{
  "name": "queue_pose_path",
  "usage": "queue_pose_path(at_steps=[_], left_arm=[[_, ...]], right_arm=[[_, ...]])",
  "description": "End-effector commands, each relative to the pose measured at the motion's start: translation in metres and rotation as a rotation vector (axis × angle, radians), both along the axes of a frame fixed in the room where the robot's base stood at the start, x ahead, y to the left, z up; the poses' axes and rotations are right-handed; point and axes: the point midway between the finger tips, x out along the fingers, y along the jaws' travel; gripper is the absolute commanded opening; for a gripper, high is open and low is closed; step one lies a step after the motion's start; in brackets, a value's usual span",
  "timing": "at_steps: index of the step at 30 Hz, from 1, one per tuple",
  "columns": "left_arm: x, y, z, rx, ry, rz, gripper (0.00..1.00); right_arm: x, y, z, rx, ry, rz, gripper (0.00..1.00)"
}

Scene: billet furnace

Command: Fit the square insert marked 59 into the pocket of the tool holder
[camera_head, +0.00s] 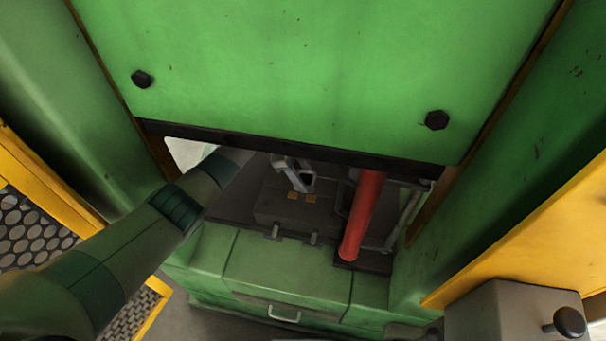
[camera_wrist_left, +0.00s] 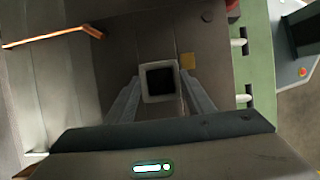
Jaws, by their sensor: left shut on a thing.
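My left gripper (camera_head: 303,177) reaches in under the green panel. In the left wrist view its two fingers (camera_wrist_left: 160,92) are shut on a square piece, the insert (camera_wrist_left: 160,80), with a pale grey rim and a dark middle. No number can be read on it. A dark block, which looks like the tool holder (camera_head: 285,212), lies below and in front of the gripper, with two small gold squares (camera_head: 302,197) on it. One gold square also shows beside the held piece in the wrist view. The pocket cannot be made out. My right gripper is out of view.
The green panel (camera_head: 280,70) hangs low over the opening. A red cylinder (camera_head: 362,215) stands right of the block, beside grey pipes (camera_head: 404,218). The green cabinet front (camera_head: 285,268) has a handle. Yellow frames (camera_head: 530,240) flank the sides.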

Motion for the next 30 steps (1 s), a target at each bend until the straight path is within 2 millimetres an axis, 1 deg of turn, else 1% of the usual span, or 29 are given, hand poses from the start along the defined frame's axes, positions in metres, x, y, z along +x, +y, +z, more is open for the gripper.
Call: queue_pose_path(at_steps=[2,12,26,27,29,30], left_arm=[[0.0011,-0.0012,0.0021,-0.003,-0.003,0.000,0.00],[0.0012,-0.0018,-0.0005,-0.003,-0.002,0.001,0.00],[0.0013,-0.0014,-0.0018,-0.003,-0.003,0.000,0.00],[0.0012,-0.0013,-0.0018,-0.003,-0.003,0.000,0.51],[0.0011,-0.0013,-0.0020,-0.003,-0.003,0.000,0.65],[0.0010,-0.0012,-0.0022,-0.002,-0.002,0.000,0.70]], right_arm=[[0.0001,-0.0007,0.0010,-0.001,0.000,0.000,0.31],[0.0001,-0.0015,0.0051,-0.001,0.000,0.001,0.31],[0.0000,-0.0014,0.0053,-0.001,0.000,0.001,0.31],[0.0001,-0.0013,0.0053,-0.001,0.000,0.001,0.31],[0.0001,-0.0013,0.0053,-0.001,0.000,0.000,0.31],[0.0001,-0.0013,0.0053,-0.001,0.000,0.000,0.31]])
